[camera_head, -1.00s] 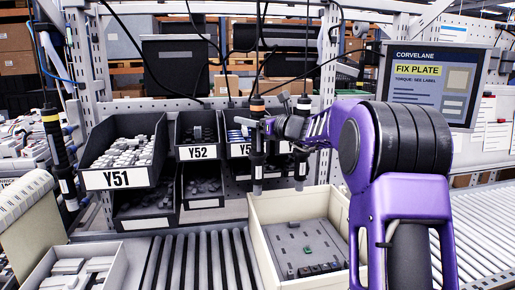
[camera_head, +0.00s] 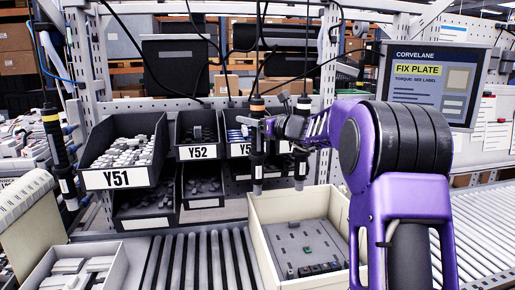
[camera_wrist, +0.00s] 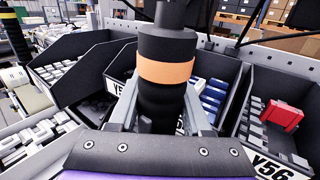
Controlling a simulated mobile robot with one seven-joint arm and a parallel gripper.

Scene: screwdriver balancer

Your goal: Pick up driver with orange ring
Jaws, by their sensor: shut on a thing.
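The driver with the orange ring (camera_wrist: 166,72) is a black upright cylinder with a ribbed grip. It fills the middle of the wrist view, between the two fingers of my gripper (camera_wrist: 157,108), which is shut on it below the ring. In the head view the driver (camera_head: 257,140) hangs upright from a cable above the rear left of the cream box. My gripper (camera_head: 268,126) reaches it from the right. The driver's lower end is hidden in the wrist view.
Another driver (camera_head: 302,140) hangs close to the right, partly behind my arm. A third (camera_head: 54,150) hangs at the far left. Parts bins Y51 (camera_head: 118,180) and Y52 (camera_head: 199,152) stand behind. A cream box (camera_head: 262,232) with a grey plate (camera_head: 303,246) sits on the rollers.

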